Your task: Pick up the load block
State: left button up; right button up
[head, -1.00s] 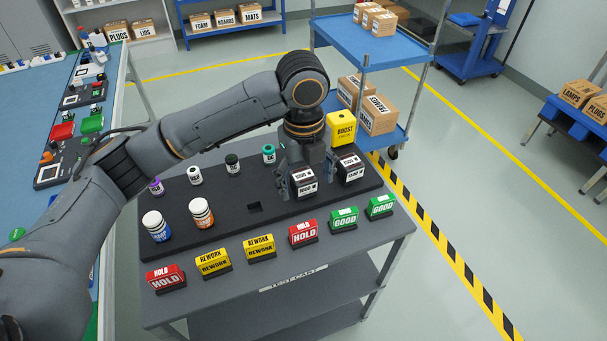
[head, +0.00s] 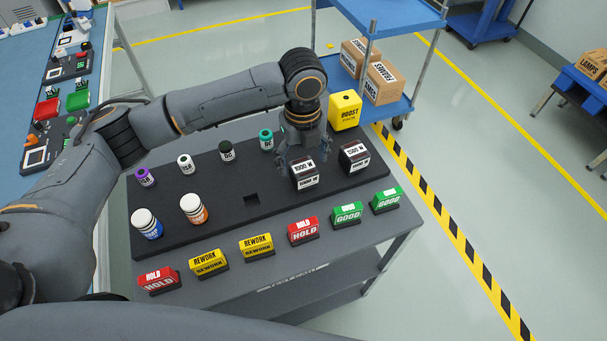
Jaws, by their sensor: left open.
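Two black load blocks with white labels stand in the black tray (head: 165,200) on the cart. The nearer-left load block (head: 304,175) is upright in its place. The other load block (head: 355,158) stands to its right. My left gripper (head: 303,160) points down at the nearer-left block, open, its fingers at and just above the block's top. Whether a finger touches the block I cannot tell. My right gripper is not in view.
The yellow BOOST block (head: 345,110) stands close behind the gripper. Small bottles, including a teal-capped one (head: 266,140), fill the tray's left. An empty square slot (head: 252,200) is in front. Red, yellow and green signs, such as the HOLD sign (head: 303,231), line the front edge.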

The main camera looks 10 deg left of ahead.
pick_arm(q)
notch_tip(320, 180, down, 3)
jog(key=shift+s+d+r+p, duration=0.1)
jog(key=shift+s+r+p, duration=0.05)
jog(key=shift+p, duration=0.5)
notch_tip(320, 180, down, 2)
jog(key=shift+f, duration=0.35)
jog(key=shift+c, duration=0.9)
grip_shut()
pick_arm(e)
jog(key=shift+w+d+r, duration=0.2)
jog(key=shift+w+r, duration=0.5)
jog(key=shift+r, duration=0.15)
